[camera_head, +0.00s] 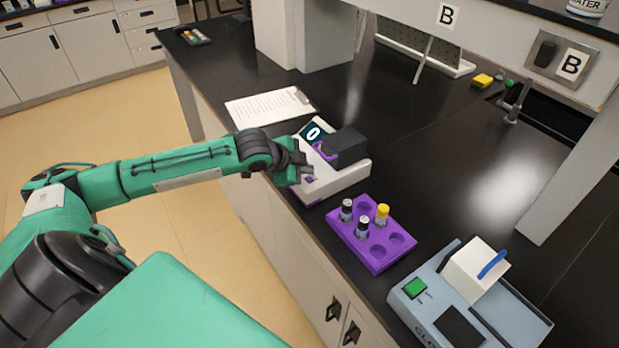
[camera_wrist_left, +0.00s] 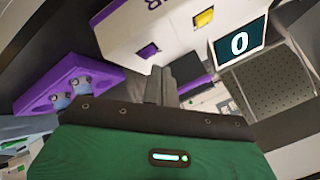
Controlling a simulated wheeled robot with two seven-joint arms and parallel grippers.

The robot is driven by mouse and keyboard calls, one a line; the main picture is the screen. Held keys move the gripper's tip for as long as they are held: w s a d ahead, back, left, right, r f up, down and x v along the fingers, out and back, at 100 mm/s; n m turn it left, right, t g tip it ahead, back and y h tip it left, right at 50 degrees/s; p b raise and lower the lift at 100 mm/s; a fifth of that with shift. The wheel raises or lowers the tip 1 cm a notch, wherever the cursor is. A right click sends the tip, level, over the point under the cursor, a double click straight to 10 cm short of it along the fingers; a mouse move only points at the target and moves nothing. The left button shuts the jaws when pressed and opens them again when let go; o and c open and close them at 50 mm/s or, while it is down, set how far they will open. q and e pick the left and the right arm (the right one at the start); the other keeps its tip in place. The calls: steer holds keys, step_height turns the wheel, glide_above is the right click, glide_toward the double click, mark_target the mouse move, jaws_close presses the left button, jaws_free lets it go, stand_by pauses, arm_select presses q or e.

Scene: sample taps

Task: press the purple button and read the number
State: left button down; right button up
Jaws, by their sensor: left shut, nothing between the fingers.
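A white device (camera_head: 340,178) with a black block on top stands on the black bench in the head view. Its small screen (camera_head: 313,131) reads 0, and the screen (camera_wrist_left: 239,44) also reads 0 in the left wrist view. The purple button (camera_wrist_left: 148,51) sits on the device's white face, near a yellow button (camera_wrist_left: 204,18). In the head view a small purple patch, the button (camera_head: 310,179), shows beside my left gripper (camera_head: 301,172). My left gripper is shut and empty, close to the button. I cannot tell whether it touches. My right gripper is not in view.
A purple rack (camera_head: 402,252) with several round wells holds a few capped vials beside the device. A grey-blue machine (camera_head: 410,306) with a green button stands at the lower right. A clipboard (camera_head: 262,108) lies behind the device. The bench's right middle is clear.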

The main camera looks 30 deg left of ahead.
arm_select(q)
steer(key=shift+f, duration=0.15)
steer(key=shift+f, duration=0.25)
steer(key=shift+f, duration=0.45)
stand_by(0.6)
steer(key=shift+p, duration=0.35)
steer(key=shift+r+p, duration=0.85)
steer(key=shift+p, duration=0.1)
